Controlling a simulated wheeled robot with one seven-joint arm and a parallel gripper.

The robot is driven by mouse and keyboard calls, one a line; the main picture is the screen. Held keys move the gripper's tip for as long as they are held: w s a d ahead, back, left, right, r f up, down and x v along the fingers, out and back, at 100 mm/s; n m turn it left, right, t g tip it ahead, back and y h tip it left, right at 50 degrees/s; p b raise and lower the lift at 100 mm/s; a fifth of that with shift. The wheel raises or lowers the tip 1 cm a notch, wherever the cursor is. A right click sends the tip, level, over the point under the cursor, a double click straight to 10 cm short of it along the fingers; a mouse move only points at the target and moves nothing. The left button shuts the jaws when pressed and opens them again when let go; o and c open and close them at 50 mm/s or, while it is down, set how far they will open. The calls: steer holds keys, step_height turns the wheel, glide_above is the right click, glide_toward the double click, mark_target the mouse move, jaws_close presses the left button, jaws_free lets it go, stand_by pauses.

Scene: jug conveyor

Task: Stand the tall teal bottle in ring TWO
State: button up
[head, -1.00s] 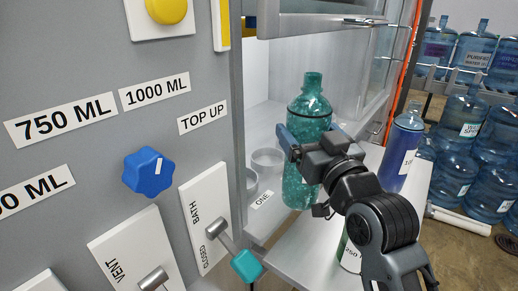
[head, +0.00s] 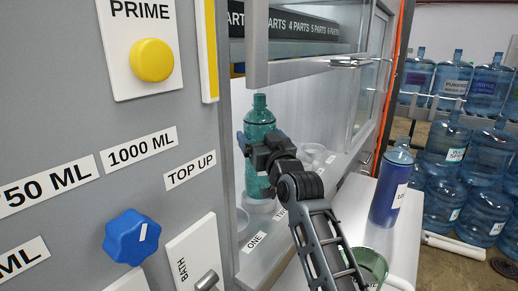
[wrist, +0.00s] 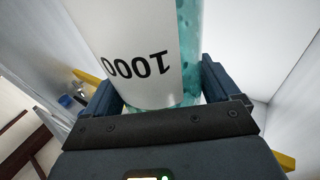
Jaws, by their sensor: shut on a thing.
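The tall teal bottle (head: 260,118) stands about upright inside the cabinet bay. My gripper (head: 257,150) is shut on its middle. In the wrist view the bottle (wrist: 187,60) fills the space between the two fingers (wrist: 160,108), with its white label reading 1000. The TWO label (head: 281,214) is partly covered by my arm. The bottle's lower end is close behind that label, above or at a pale ring (head: 260,206); I cannot tell whether it is seated. The ONE label (head: 254,242) lies nearer, with a clear ring (head: 242,218) beside it.
Another clear ring (head: 313,150) sits farther along the shelf. The raised glass door's lower edge (head: 310,70) is above. The control panel (head: 90,125) fills the left.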

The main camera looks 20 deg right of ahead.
steer(key=shift+w, duration=0.3)
steer(key=shift+f, duration=1.75)
steer(key=shift+f, duration=0.15)
steer(key=o, duration=1)
steer(key=shift+o, duration=0.2)
steer(key=shift+s, duration=0.1)
steer(key=s+f, duration=0.1)
steer(key=s, duration=1)
steer(key=shift+s+d+f+b, duration=0.2)
steer(key=shift+s+f+b, duration=0.05)
steer(key=shift+s+b, duration=0.1)
